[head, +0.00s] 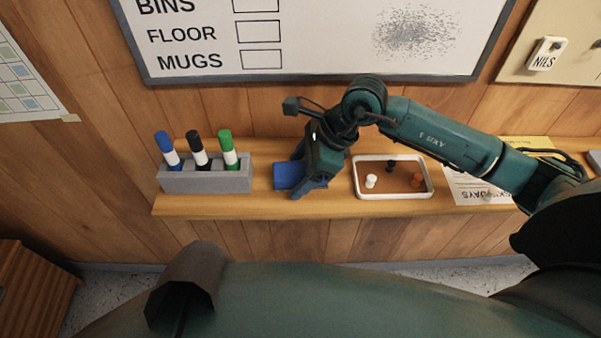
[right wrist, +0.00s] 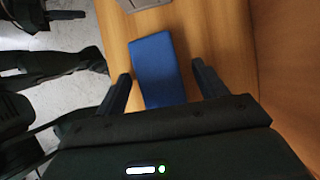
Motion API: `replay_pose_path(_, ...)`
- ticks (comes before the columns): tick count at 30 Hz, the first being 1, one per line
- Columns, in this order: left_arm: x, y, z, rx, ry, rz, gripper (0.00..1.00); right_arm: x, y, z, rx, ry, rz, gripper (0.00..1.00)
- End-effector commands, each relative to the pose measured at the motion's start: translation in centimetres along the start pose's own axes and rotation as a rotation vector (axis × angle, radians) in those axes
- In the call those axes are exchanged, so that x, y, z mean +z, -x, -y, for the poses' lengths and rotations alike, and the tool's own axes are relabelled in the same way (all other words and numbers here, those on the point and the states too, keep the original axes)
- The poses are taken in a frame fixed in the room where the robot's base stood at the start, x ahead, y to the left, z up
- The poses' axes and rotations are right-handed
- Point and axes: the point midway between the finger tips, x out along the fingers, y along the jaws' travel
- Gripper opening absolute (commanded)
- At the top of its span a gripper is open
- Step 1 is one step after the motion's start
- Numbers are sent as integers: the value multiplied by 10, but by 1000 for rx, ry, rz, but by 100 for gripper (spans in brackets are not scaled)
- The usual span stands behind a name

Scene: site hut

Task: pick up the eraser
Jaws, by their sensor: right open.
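The eraser (head: 287,174) is a blue block lying on the wooden shelf (head: 330,206), to the right of the grey marker holder. My right gripper (head: 304,181) is at the eraser's right side in the head view and hides part of it. In the right wrist view the eraser (right wrist: 158,70) lies ahead of and between the two spread fingers of the gripper (right wrist: 162,85). The gripper is open, with gaps between the fingers and the eraser's sides. My left gripper is not in view.
The grey holder (head: 205,181) with blue, black and green markers stands left of the eraser. A white-rimmed tray (head: 392,195) with small pieces is to the right, near my gripper. A whiteboard (head: 320,40) hangs on the wooden wall above.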

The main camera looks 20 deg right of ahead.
Motion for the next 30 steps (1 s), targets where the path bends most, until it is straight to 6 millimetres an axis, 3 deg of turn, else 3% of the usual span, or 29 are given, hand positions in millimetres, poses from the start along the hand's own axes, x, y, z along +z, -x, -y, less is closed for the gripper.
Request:
replay_pose_path(21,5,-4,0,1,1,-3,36,-2,-3,0,0,0,0,70)
replay_pose_path(30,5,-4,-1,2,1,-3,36,-2,-3,0,0,0,0,46)
